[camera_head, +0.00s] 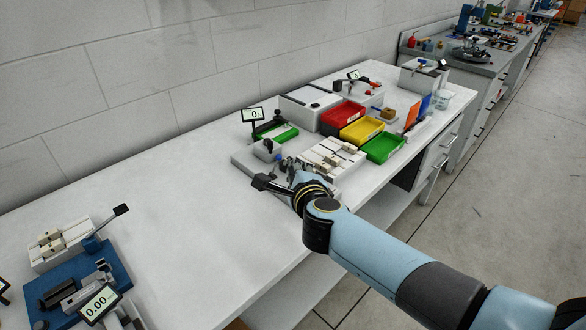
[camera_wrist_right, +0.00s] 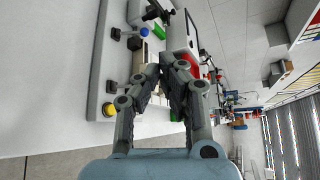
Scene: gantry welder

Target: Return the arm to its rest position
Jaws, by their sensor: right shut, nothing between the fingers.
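My right arm reaches in from the lower right in the head view, its light blue links crossing above the bench's front edge. My right gripper (camera_head: 289,170) is over the front of the grey fixture plate (camera_head: 243,160), small and partly hidden by its own wrist. In the right wrist view the two dark fingers (camera_wrist_right: 167,62) come together at their tips with nothing between them. Beyond and beside them lies the same fixture plate (camera_wrist_right: 97,80), with black clamps and a yellow button (camera_wrist_right: 109,110). Whether the gripper touches anything is unclear. My left gripper is out of view.
Red (camera_head: 342,117), yellow (camera_head: 362,130) and green (camera_head: 382,147) bins stand behind the gripper on the white bench. A small display (camera_head: 253,114) stands at the back. A blue-based device (camera_head: 72,285) sits at lower left. The bench between is clear.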

